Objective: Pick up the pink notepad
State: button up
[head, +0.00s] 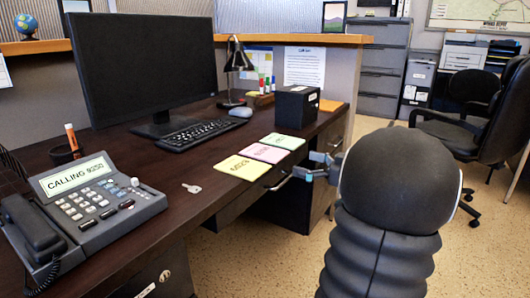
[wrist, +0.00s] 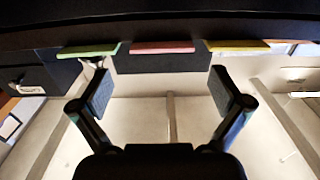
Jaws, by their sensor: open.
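The pink notepad (head: 264,153) lies flat near the front edge of the dark desk, between a yellow notepad (head: 240,168) and a green notepad (head: 283,141). In the wrist view the pink notepad (wrist: 162,47) shows as a thin strip, edge-on, centred ahead of my fingers. The green notepad (wrist: 90,50) is to its left and the yellow notepad (wrist: 237,46) to its right. My gripper (head: 314,166) is off the desk's front edge, apart from the notepads. In the wrist view my gripper (wrist: 162,92) is open, its two fingers wide apart with nothing between them.
A black box (head: 297,105) stands behind the green notepad. A key (head: 191,188) and a desk phone (head: 85,205) lie to the left; a keyboard (head: 190,134) is farther back. Drawer handles (head: 279,184) stick out under the desk edge. A black chair (head: 490,125) stands at right.

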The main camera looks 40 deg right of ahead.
aim_at(283, 157)
jog(key=shift+p+x, duration=0.5)
jog(key=shift+x, duration=3.1)
jog(key=shift+s+a+r, duration=0.1)
jog(key=shift+r, duration=0.05)
jog(key=c, duration=0.8)
